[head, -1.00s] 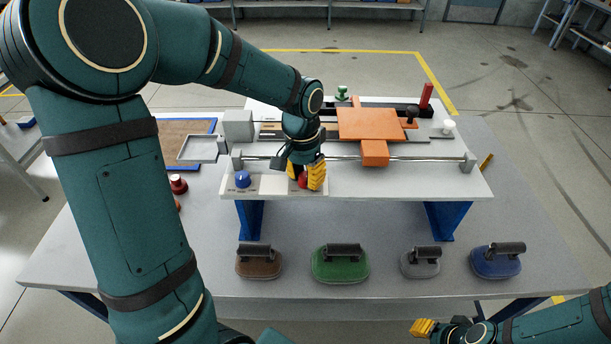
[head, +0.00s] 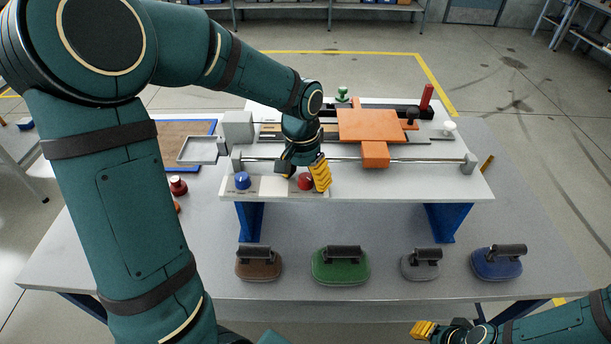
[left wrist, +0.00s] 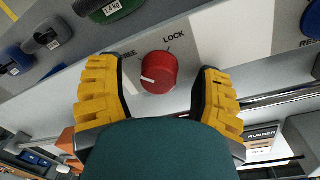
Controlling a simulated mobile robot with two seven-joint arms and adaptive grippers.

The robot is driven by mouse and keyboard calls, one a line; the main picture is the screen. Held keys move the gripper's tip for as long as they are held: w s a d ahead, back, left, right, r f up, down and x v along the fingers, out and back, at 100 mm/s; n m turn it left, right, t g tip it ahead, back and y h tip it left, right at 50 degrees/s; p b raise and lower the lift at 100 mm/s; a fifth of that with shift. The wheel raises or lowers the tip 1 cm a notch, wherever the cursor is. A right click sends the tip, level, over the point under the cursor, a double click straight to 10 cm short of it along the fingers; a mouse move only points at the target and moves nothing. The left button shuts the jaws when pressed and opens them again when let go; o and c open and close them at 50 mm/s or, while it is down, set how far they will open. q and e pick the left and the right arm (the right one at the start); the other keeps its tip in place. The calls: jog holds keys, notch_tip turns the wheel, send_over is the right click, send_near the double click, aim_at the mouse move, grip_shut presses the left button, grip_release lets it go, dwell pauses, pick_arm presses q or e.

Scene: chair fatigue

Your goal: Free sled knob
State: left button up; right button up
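The red sled knob (head: 305,182) is on the front panel of the white bench rig; the left wrist view shows it larger (left wrist: 158,72). Its white pointer mark faces left, toward the partly hidden label ending in "REE" and away from "LOCK" at upper right. My left gripper (head: 303,174) is open at the knob. In the left wrist view its yellow fingers (left wrist: 160,95) stand on both sides of the knob, with gaps. The orange sled (head: 370,125) sits on the rig behind. My right gripper (head: 424,328) is at the lower right edge; its finger opening is unclear.
A blue knob (head: 242,180) is left of the red one on the panel. A metal rod (head: 430,159) runs just behind. Brown (head: 259,263), green (head: 340,266), grey (head: 420,264) and blue (head: 497,262) handled blocks stand along the table front.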

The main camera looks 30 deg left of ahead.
aim_at(302, 174)
pick_arm(q)
notch_tip(302, 174, up, 12)
jog(key=shift+a, duration=0.4)
dwell(0.3)
dwell(0.4)
